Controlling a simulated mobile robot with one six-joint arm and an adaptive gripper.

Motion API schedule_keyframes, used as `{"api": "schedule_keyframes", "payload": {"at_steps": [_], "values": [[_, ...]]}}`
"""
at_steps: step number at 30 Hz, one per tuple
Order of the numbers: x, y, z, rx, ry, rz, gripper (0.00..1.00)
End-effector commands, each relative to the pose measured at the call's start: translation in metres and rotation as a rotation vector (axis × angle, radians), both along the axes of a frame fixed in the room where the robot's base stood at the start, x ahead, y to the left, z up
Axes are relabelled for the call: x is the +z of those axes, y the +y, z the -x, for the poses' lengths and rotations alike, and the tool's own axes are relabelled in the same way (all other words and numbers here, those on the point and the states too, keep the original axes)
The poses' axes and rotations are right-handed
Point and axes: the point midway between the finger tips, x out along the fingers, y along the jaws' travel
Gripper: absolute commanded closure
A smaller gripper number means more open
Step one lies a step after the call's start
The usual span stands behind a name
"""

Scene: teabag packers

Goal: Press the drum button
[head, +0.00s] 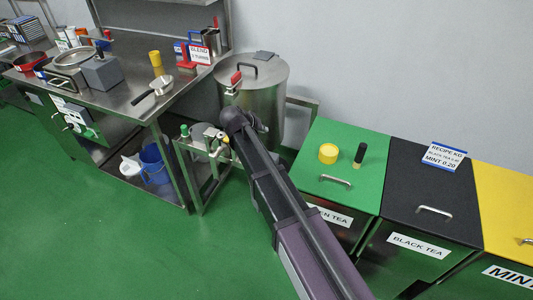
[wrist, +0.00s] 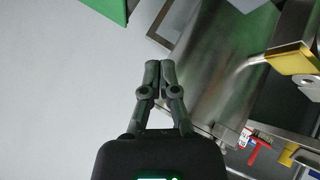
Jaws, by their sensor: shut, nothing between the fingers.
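In the wrist view, a large shiny steel surface (wrist: 210,80), apparently the drum, fills the area right of my gripper (wrist: 160,68). My gripper is shut and empty, its two fingertips together in front of the wall. I cannot tell whether it touches the drum. In the head view my arm's end covers the drum's lower left and hides the gripper. I cannot make out a drum button for certain.
A small steel stand (head: 197,164) with a green knob (head: 184,130) is left of my arm. A steel worktable (head: 125,90) is further left. Green (head: 322,190), black (head: 412,202) and yellow (head: 505,205) bins stand at right. The green floor at front left is clear.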

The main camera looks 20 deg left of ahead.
Motion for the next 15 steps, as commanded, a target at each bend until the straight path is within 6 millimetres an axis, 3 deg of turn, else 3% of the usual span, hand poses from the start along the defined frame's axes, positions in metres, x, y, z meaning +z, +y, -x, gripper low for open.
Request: {"api": "schedule_keyframes", "payload": {"at_steps": [15], "values": [[-0.045,0.0,0.0,0.0,0.0,0.0,1.0]]}}
